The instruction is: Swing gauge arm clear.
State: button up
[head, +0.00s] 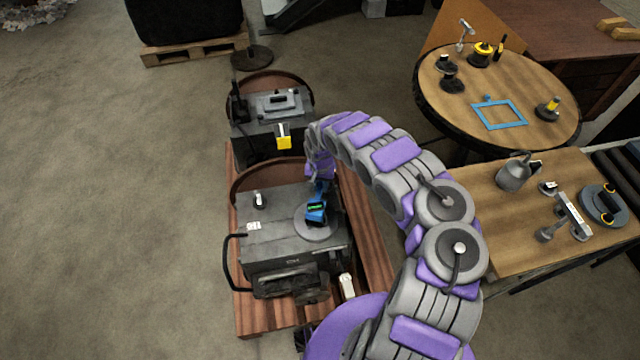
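A grey diesel engine block (285,235) sits on a reddish wooden base (262,322). A round grey disc (313,231) lies on the right part of its top. A blue gauge (316,212) with a green display stands on this disc. A separate gauge arm cannot be made out clearly. My arm arches over from the right, and my gripper (321,187) points down just behind the blue gauge, very close to it. The fingers are small and partly hidden, so contact and opening cannot be told.
A second grey unit (270,108) with a yellow tag (284,138) stands behind the engine. A round table (450,112) with a blue frame (498,114) and a workbench (495,245) with a grey can (516,172) are at right. The floor at left is clear.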

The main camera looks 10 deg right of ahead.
grip_shut()
